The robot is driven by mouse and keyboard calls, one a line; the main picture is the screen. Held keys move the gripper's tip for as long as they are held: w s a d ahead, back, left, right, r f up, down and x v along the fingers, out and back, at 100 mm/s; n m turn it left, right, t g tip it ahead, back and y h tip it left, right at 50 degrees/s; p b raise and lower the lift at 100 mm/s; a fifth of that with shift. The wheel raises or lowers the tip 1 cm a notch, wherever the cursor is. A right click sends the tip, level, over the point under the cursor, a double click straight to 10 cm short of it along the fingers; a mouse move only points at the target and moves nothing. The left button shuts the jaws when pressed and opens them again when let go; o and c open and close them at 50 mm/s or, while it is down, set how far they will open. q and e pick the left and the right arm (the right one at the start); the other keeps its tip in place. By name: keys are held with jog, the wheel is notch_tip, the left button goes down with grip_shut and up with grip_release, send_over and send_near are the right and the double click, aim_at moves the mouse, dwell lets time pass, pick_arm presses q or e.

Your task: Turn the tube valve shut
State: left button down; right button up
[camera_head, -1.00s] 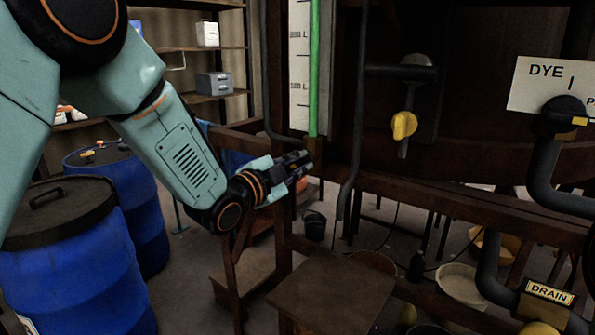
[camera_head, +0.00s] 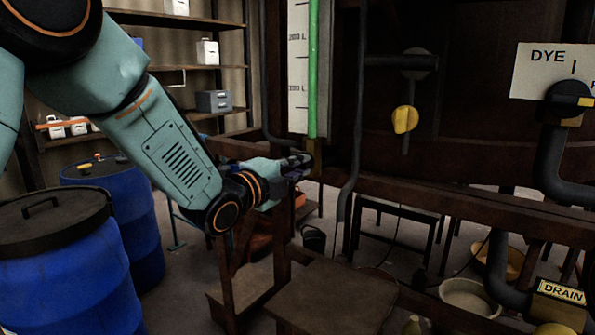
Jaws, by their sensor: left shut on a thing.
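A green-filled sight tube (camera_head: 313,70) runs upright beside a white scale board (camera_head: 298,65). The tube valve (camera_head: 315,150) is a small dark brass-coloured fitting at the tube's foot, partly hidden by my fingers. My left gripper (camera_head: 301,160) reaches in from the left and is shut on the valve's handle, which the fingers mostly cover. I cannot make out the handle's angle. My right gripper is not in view.
A yellow-handled valve (camera_head: 405,120) is on the dark vat to the right. A DYE sign (camera_head: 548,60) and a DRAIN label (camera_head: 562,292) are farther right. Blue drums (camera_head: 62,275) stand at left. A wooden table (camera_head: 335,300) is below, and a brown beam (camera_head: 450,200) crosses under the vat.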

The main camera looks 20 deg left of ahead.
pick_arm(q)
jog(key=shift+f, duration=0.15)
jog(key=c, duration=1.7)
grip_release()
jog(key=o, duration=0.4)
jog(key=shift+s+d, duration=0.15)
jog(key=shift+s, duration=0.05)
jog(key=shift+c, duration=0.2)
jog(key=shift+w, duration=0.15)
jog(key=v, duration=1.2)
